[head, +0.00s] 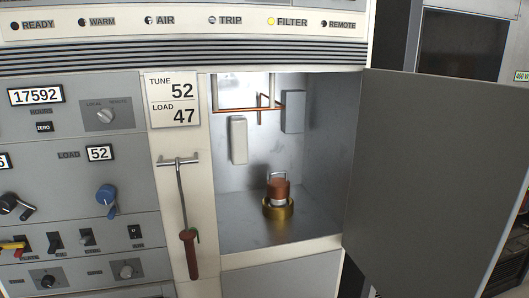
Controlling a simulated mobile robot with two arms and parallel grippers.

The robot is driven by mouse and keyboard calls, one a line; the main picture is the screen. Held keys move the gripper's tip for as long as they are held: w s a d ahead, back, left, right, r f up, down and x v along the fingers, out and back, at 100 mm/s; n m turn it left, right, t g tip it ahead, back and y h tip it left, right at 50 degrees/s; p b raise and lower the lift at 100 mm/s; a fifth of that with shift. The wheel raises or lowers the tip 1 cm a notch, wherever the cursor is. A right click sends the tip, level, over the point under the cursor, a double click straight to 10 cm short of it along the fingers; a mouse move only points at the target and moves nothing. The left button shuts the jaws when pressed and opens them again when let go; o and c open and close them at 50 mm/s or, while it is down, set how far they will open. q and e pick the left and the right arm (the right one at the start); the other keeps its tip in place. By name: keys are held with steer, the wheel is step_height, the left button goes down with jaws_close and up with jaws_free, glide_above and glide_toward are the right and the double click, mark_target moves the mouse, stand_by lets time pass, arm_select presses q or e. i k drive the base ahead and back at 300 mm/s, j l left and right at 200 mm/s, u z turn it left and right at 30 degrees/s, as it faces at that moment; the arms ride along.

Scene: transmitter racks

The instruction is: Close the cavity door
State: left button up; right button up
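The cavity door (435,180) is a flat dark grey panel at the right in the head view. It stands wide open, joined at the right side of the cavity opening and swung out to the right. The open cavity (325,185) is a metal-lined box. Inside it, a brown and brass tube-like part (278,195) with a handle on top stands on the floor. Neither of my grippers is in view.
A hooked rod (183,205) with a brown handle hangs on the cream strip left of the cavity. Further left are panels with a blue knob (106,195), switches and number displays. Another dark cabinet (465,45) stands behind the door.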

mark_target(439, 180)
steer(key=i+l+u, duration=0.15)
steer(key=l+u, duration=0.35)
steer(key=l, duration=1.1)
steer(key=k+l+u, duration=0.1)
steer(key=l+u, duration=0.4)
steer(key=l, duration=1.05)
